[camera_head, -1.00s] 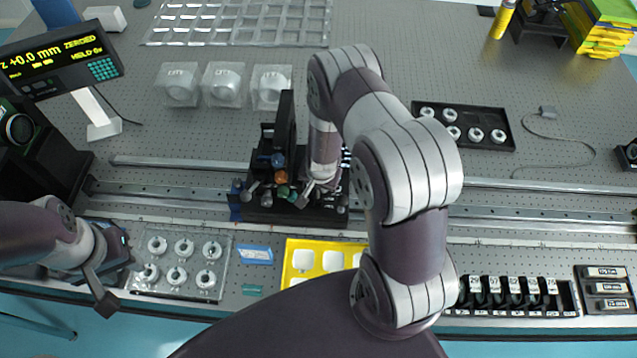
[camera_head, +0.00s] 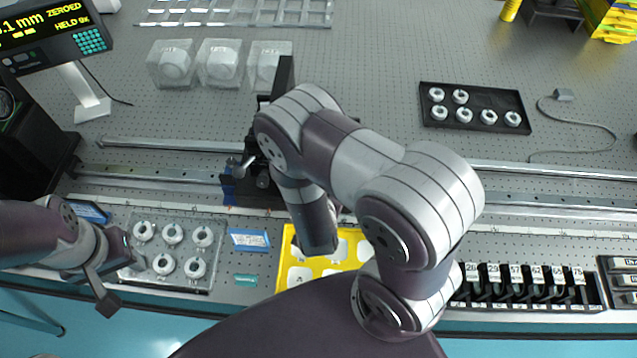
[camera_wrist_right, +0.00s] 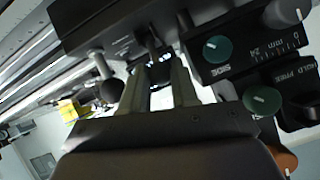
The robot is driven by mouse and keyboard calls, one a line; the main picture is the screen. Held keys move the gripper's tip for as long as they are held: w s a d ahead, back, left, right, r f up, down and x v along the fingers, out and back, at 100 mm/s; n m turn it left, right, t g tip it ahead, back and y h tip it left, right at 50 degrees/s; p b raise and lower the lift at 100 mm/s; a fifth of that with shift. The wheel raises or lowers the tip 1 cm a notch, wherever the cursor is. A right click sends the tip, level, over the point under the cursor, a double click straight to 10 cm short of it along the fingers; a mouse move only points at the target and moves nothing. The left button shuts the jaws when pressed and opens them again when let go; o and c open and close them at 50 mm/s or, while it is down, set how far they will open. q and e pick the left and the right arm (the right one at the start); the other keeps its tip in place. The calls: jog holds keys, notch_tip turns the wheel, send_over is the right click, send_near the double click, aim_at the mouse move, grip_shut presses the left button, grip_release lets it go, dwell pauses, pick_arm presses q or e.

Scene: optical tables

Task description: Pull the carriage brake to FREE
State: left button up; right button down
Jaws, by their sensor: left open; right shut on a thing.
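The dark carriage (camera_head: 250,188) sits on the rails at the middle left in the head view, partly hidden by my right arm. In the right wrist view its dark body (camera_wrist_right: 120,22) fills the top, with a teal knob (camera_wrist_right: 217,48), a green knob (camera_wrist_right: 262,100) and a "HOLD FREE" label (camera_wrist_right: 294,76) at the right. My right gripper (camera_wrist_right: 160,82) is shut on a dark handle between its fingers; whether this is the brake is unclear. That gripper is hidden in the head view. My left gripper (camera_head: 130,260) is open beside the clear tray, clear of the carriage.
A readout (camera_head: 50,35) at the upper left says "ZEROED" and "HELD". Clear boxes (camera_head: 220,63) stand behind the rail (camera_head: 160,146).

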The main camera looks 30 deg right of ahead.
jog(key=shift+s+a+f+b, duration=0.1)
jog(key=shift+s+f+b, duration=0.1)
jog(key=shift+f+b, duration=0.1)
dwell(0.4)
jog(key=c, duration=1.1)
grip_release()
jog(key=shift+c, duration=0.2)
jog(key=shift+r, duration=0.1)
jog(key=shift+r, duration=0.1)
